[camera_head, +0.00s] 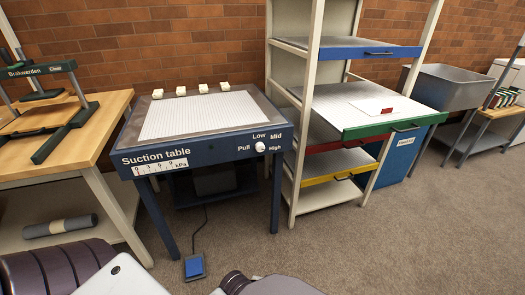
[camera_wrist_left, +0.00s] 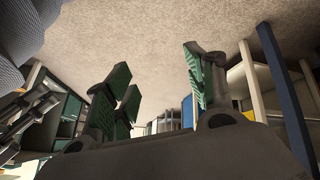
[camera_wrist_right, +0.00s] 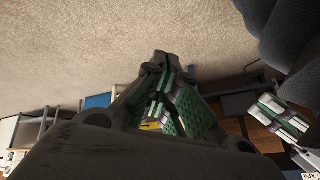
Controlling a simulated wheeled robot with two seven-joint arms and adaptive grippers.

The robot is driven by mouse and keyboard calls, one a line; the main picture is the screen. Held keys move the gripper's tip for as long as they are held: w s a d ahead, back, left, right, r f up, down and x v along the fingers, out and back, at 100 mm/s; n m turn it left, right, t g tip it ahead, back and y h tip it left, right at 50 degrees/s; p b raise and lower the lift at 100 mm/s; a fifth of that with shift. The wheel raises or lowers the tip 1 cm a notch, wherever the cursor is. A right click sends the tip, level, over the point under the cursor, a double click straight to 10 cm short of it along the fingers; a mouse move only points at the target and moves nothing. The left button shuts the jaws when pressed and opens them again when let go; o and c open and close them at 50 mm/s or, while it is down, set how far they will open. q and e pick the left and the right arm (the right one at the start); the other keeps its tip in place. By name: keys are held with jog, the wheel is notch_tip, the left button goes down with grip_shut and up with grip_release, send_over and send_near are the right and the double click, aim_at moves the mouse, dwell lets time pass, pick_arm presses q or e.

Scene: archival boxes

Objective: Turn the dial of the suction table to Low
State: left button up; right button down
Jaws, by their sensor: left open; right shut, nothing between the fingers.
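The suction table (camera_head: 205,150) is a dark blue table with a white gridded top, against the brick wall. I cannot tell exactly where the dial points. My left gripper (camera_wrist_left: 160,95) is open and empty in the left wrist view, its green-padded fingers apart. My right gripper (camera_wrist_right: 165,85) is shut and empty in the right wrist view. Neither gripper's fingers show in the head view, and neither is at the dial.
Small white blocks (camera_head: 204,88) line the table's back edge. A blue foot pedal (camera_head: 194,266) lies on the carpet in front. A wooden bench with a press (camera_head: 50,110) stands left, a shelf rack (camera_head: 299,120) with coloured trays right. Carpet before the table is mostly free.

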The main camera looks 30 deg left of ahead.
pick_arm(q)
jog(key=w+d+r+m+t+y+p, duration=0.15)
jog(key=w+r+m+t+p, duration=0.5)
jog(key=w+r, duration=1.55)
pick_arm(e)
jog(key=w+r+p, duration=0.2)
jog(key=w+r, duration=0.3)
jog(key=r, duration=0.5)
pick_arm(q)
jog(key=w+a+m+y+p, duration=0.25)
jog(key=a+m+y, duration=0.35)
jog(key=a+y, duration=0.6)
jog(key=s+a+r+m+y, duration=0.2)
jog(key=a+r+m+y, duration=0.2)
jog(key=m, duration=0.4)
jog(key=shift+a+r+g, duration=0.45)
jog(key=shift+a+r, duration=0.15)
jog(key=shift+a, duration=0.35)
pick_arm(e)
jog(key=s+d+f+g+h, duration=0.2)
jog(key=s+d+f+g, duration=0.1)
jog(key=s+d+f, duration=0.2)
jog(key=shift+s+f+n+g+h, duration=0.3)
jog(key=shift+s+f+g+h, duration=0.1)
jog(key=shift+s+f, duration=0.7)
pick_arm(q)
jog(key=shift+m, duration=0.35)
pick_arm(e)
jog(key=shift+s+r, duration=0.15)
